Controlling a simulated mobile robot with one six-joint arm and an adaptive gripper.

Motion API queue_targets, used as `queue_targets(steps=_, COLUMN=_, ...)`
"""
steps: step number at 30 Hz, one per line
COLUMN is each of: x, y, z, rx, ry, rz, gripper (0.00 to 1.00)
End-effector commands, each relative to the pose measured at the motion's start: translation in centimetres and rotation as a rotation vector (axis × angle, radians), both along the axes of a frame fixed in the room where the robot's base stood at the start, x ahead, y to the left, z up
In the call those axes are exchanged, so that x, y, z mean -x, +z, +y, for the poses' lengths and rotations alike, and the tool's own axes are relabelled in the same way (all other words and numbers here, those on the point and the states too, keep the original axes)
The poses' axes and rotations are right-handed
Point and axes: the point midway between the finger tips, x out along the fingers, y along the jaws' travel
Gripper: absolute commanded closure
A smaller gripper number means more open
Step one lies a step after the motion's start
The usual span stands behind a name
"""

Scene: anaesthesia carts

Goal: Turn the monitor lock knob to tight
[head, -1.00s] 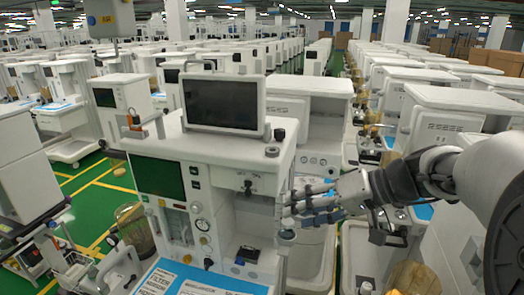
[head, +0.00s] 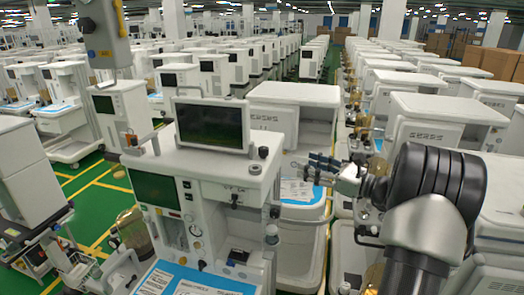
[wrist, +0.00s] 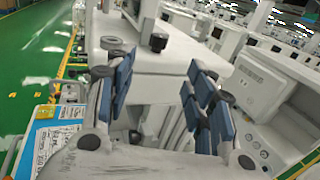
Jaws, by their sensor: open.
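The monitor (head: 212,124) stands on top of the nearest anaesthesia cart (head: 225,168), its dark screen facing me. A dark upright knob (head: 263,152) sits by its right side, and a grey round disc (head: 255,169) lies just in front on the cart top. I cannot tell which is the lock knob or how tight it is. The wrist view shows the dark knob (wrist: 158,41) and the grey disc (wrist: 112,43) beyond the fingers. My gripper (head: 314,170) is open and empty, right of the cart and apart from both. Its blue-padded fingers (wrist: 163,95) are spread wide.
Another white cart (head: 295,95) stands close behind and to the right. A blue-edged paper tray (head: 185,282) projects from the near cart's front. More carts fill both sides. A green floor aisle with yellow lines (head: 85,195) runs at the left.

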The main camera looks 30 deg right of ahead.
Motion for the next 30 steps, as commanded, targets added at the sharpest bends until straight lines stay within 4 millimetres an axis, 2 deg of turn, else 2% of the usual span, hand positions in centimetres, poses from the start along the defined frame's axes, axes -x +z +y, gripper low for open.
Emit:
queue_targets(steps=12, x=-8.7, y=0.1, z=3.5, rx=0.004, ry=0.007, rz=0.001, gripper=0.51)
queue_targets(steps=18, x=-12.1, y=0.0, z=4.8, rx=0.003, ry=0.005, rz=0.001, gripper=0.51)
queue_targets(steps=24, x=-13.9, y=0.0, z=5.4, rx=0.004, ry=0.003, rz=0.001, gripper=0.51)
queue_targets(steps=30, x=-14.3, y=0.0, z=5.5, rx=0.004, ry=0.003, rz=0.001, gripper=0.51)
